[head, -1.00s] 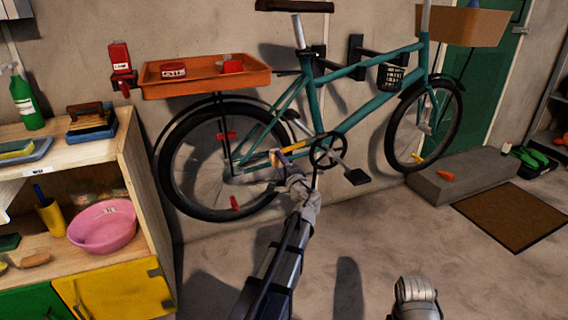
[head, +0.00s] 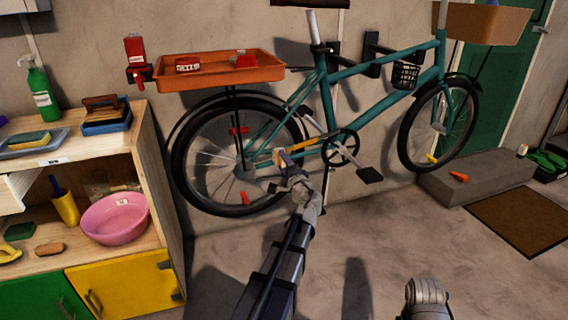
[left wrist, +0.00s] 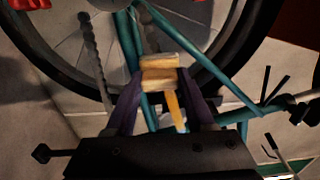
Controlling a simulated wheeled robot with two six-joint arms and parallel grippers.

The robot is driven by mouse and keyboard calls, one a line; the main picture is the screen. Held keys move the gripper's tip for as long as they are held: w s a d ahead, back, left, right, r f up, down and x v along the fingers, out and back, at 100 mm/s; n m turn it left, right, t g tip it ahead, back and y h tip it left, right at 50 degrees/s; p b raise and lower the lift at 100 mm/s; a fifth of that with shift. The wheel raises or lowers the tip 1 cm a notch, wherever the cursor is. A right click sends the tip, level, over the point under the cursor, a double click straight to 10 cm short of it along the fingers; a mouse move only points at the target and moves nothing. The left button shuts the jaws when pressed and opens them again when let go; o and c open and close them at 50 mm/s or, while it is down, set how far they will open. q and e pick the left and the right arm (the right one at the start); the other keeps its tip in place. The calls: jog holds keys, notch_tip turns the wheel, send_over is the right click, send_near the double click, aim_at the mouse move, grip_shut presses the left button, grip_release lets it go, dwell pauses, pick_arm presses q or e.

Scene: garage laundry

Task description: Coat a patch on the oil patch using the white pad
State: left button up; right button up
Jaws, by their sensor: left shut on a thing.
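My left gripper (head: 283,160) reaches to the bicycle's rear wheel, beside the hub and below the teal frame. In the left wrist view, its purple fingers (left wrist: 160,100) are shut on a pale, whitish-tan block, which I take for the white pad (left wrist: 160,72). The pad also shows small in the head view (head: 278,157). I cannot tell whether it touches the bicycle. I cannot make out the oil patch for certain; dark areas on the floor look like shadows. Part of my right arm shows at the bottom right, with its gripper out of view.
A wooden shelf (head: 150,150) with a pink bowl (head: 115,220) stands left. A concrete step (head: 478,181) and brown mat (head: 520,220) are at right. The floor between is clear.

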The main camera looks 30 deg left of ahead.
aim_at(283, 163)
pick_arm(q)
jog(key=shift+v, duration=2.9)
jog(key=v, duration=0.3)
jog(key=shift+w+a, duration=0.15)
jog(key=x, duration=0.6)
jog(key=shift+a, duration=0.15)
jog(key=shift+x, duration=1.2)
jog(key=shift+w, duration=0.1)
